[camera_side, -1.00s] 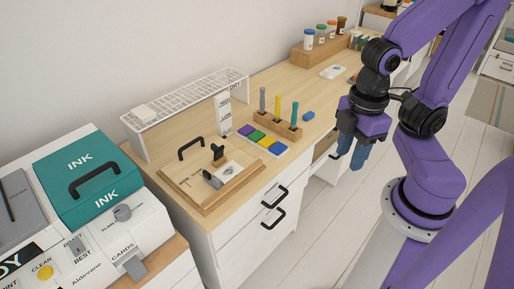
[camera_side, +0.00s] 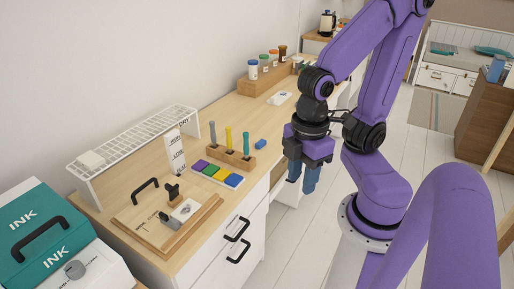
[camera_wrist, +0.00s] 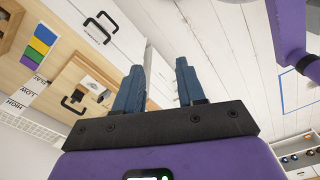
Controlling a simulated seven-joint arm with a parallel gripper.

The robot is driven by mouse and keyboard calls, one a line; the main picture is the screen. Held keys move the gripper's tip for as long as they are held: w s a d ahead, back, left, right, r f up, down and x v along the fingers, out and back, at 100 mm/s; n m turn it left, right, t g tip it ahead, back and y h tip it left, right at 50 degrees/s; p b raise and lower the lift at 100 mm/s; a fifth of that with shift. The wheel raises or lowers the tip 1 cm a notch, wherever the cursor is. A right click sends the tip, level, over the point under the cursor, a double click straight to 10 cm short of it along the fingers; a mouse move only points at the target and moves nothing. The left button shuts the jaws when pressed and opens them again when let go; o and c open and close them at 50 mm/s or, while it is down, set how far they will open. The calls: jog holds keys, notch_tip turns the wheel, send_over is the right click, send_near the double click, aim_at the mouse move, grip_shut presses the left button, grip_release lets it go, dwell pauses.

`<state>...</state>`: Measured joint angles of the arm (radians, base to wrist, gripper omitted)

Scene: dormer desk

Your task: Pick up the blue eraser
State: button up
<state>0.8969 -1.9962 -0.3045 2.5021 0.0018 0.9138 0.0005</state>
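The blue eraser (camera_side: 260,144) is a small block lying on the wooden desk, right of the wooden holder with coloured stamps. I cannot make it out in the wrist view. My gripper (camera_side: 302,180) hangs in the air beyond the desk's front edge, to the right of and lower in the picture than the eraser. Its two blue fingers point down. In the wrist view the gripper (camera_wrist: 160,84) is open, with a clear gap between the fingers and nothing held.
A stamp holder (camera_side: 233,158) and a colour pad strip (camera_side: 217,173) stand left of the eraser. A wooden board (camera_side: 168,226) with a black handle lies nearer. A bottle rack (camera_side: 262,80) and a white packet (camera_side: 280,98) are behind. Drawers with black handles (camera_side: 238,254) face the floor.

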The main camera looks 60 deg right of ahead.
dwell(0.4)
jog(key=o, duration=0.4)
